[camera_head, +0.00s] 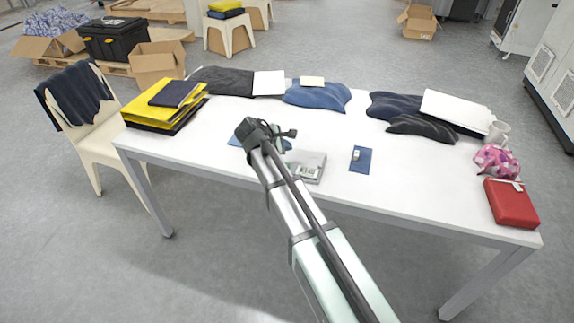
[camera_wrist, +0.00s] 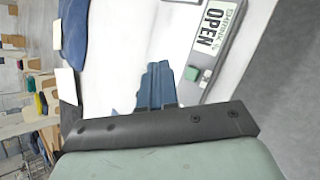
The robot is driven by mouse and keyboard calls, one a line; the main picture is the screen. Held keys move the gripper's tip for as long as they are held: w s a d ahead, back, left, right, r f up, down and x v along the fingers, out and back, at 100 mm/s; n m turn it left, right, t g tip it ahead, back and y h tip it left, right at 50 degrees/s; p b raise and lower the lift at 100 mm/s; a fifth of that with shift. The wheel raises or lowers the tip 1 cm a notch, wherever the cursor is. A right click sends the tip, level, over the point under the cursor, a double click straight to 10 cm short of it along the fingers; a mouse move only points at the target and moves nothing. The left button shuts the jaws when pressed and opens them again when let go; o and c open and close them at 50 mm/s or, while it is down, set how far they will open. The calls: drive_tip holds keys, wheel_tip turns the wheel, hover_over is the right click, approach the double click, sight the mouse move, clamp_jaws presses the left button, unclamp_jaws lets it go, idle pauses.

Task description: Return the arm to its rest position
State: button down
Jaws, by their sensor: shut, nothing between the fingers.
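My arm reaches from the bottom of the head view over the near side of the white table (camera_head: 335,119). My gripper (camera_head: 290,133) is at its far end, above the table and left of a grey box (camera_head: 310,166) with a label. In the wrist view my gripper's fingers (camera_wrist: 158,85) are shut together with nothing held. The grey box (camera_wrist: 222,50) lies to their right there, its label reading "OPEN". Part of a blue cloth lies under the gripper and is mostly hidden by it.
A blue pouch (camera_head: 360,159) lies right of the grey box. Folded yellow and dark cloths (camera_head: 165,105) are at the left. Dark and blue garments (camera_head: 318,96) line the back. A red box (camera_head: 511,203), pink bag (camera_head: 495,160) and mug (camera_head: 497,131) stand at the right. A chair (camera_head: 95,125) stands left.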

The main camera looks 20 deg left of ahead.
idle(0.3)
drive_tip(key=shift+m, duration=0.9)
drive_tip(key=s+f+m+g+y, duration=0.3)
drive_tip(key=s+f+m, duration=0.5)
drive_tip(key=m, duration=0.1)
drive_tip(key=s+d+f+m+g, duration=0.2)
drive_tip(key=s+d+f, duration=0.2)
drive_tip(key=f, duration=0.2)
drive_tip(key=s+d+f+m+g, duration=0.1)
drive_tip(key=s+d+f, duration=0.25)
drive_tip(key=f, duration=0.25)
drive_tip(key=s+d+f+m+g, duration=0.2)
drive_tip(key=s+d+f, duration=0.4)
drive_tip(key=d+f, duration=0.25)
drive_tip(key=s+d+f+m+g, duration=0.2)
drive_tip(key=s+d+f+g, duration=0.1)
drive_tip(key=s+d+f, duration=0.55)
drive_tip(key=s+d+f+m+g, duration=0.2)
drive_tip(key=s+d+f, duration=0.2)
drive_tip(key=s+d, duration=0.4)
drive_tip(key=s+d+f+m+g, duration=0.2)
drive_tip(key=s+d+f, duration=0.1)
drive_tip(key=s+d, duration=0.5)
drive_tip(key=shift+s+d+f+y, duration=0.35)
drive_tip(key=shift+d+y, duration=0.05)
drive_tip(key=shift+d, duration=0.5)
